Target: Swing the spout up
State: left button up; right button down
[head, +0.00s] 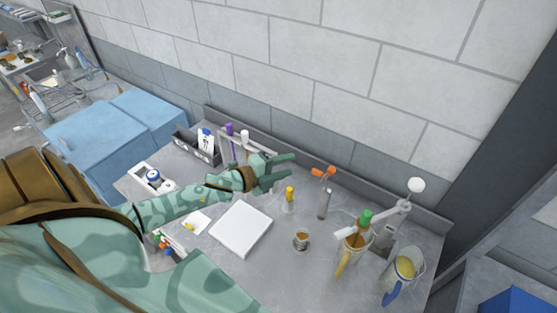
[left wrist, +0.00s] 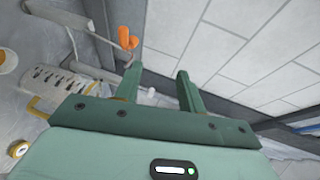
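An orange-handled fitting (head: 323,172) stands by the back wall of the grey counter. A grey upright piece (head: 325,204) is just below it in the picture; I cannot tell whether this is the spout. In the left wrist view the orange handle (left wrist: 126,38) is beyond the fingers, up and to the left, near a grey pipe (left wrist: 90,27). My left gripper (head: 290,167) is open and empty, to the left of the orange handle and apart from it. Its two spread fingers also show in the left wrist view (left wrist: 160,86). My right gripper is not in view.
A white board (head: 241,229) lies on the counter. A yellow-capped bottle (head: 289,200) and small amber cup (head: 302,239) are nearby. Jugs (head: 404,267) and a white-knobbed lever (head: 416,185) stand at the right. A rack with a purple-topped tube (head: 230,129) is behind my left arm.

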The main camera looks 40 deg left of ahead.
pick_arm(q)
jog(key=shift+s+a+r, duration=0.4)
jog(key=shift+s+r, duration=0.35)
jog(key=shift+r, duration=0.1)
jog(key=b+v, duration=0.3)
jog(key=v, duration=1.3)
jog(key=shift+s+a, duration=0.1)
